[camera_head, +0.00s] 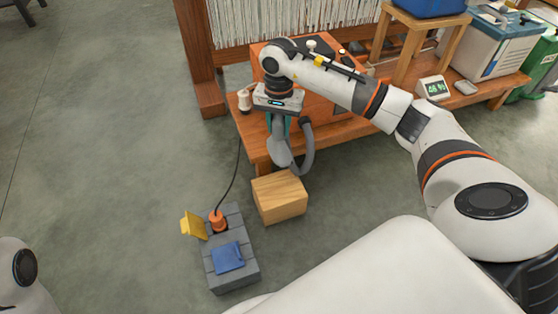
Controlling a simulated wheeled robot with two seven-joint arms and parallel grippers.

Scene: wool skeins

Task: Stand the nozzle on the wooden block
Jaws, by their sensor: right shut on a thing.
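The nozzle (282,152) is grey, with a curved grey piece bending down on its right side. My right gripper (279,128) points down and is shut on the upper part of the nozzle, its teal fingers on either side. The wooden block (280,199) stands on the floor in front of the low table. The nozzle's lower end shows just above the block's back edge in the picture. I cannot tell whether it touches the block. The block's top looks bare. My left gripper is out of view; only part of my left arm shows at the lower left.
Floor further left is clear.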

